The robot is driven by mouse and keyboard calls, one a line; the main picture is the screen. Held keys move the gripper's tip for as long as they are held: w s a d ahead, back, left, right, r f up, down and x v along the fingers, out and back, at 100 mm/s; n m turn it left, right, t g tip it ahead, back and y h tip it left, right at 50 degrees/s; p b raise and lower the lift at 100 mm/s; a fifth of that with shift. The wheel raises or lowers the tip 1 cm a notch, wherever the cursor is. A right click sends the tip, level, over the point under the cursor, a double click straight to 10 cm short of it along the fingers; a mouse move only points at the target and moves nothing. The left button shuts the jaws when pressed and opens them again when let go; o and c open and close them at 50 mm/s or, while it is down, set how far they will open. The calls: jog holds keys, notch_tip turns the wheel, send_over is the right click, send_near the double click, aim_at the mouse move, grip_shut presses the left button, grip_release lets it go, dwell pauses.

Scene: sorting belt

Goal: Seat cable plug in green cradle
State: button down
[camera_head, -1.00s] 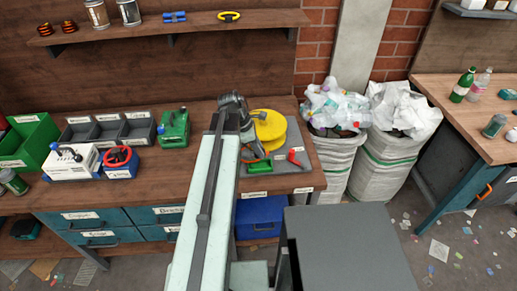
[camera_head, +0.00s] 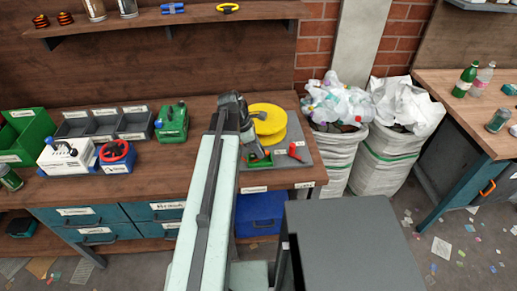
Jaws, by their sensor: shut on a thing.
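The green cradle (camera_head: 260,163) is a small green block at the front of a grey board on the wooden workbench. My gripper (camera_head: 253,150) is directly above and behind the cradle, pointing down and shut on the cable plug. The plug is mostly hidden by the gripper; only a small orange-red bit shows by the cradle's top. I cannot tell whether the plug is inside the cradle or just over it. A yellow cable reel (camera_head: 268,118) stands on the board right behind my gripper.
A red piece (camera_head: 295,152) sits on the grey board (camera_head: 301,138) right of the cradle. A green canister (camera_head: 172,124), grey bins (camera_head: 104,126) and a blue-red device (camera_head: 117,154) stand to the left. Bare bench lies between canister and arm.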

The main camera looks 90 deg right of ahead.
jog(key=shift+f+b, duration=1.15)
jog(key=shift+f, duration=0.2)
jog(key=c, duration=0.9)
grip_release()
jog(key=shift+c, duration=0.2)
jog(key=shift+r, duration=0.1)
jog(key=p+v, duration=0.7)
jog(key=shift+r, duration=0.35)
jog(key=shift+w, duration=0.15)
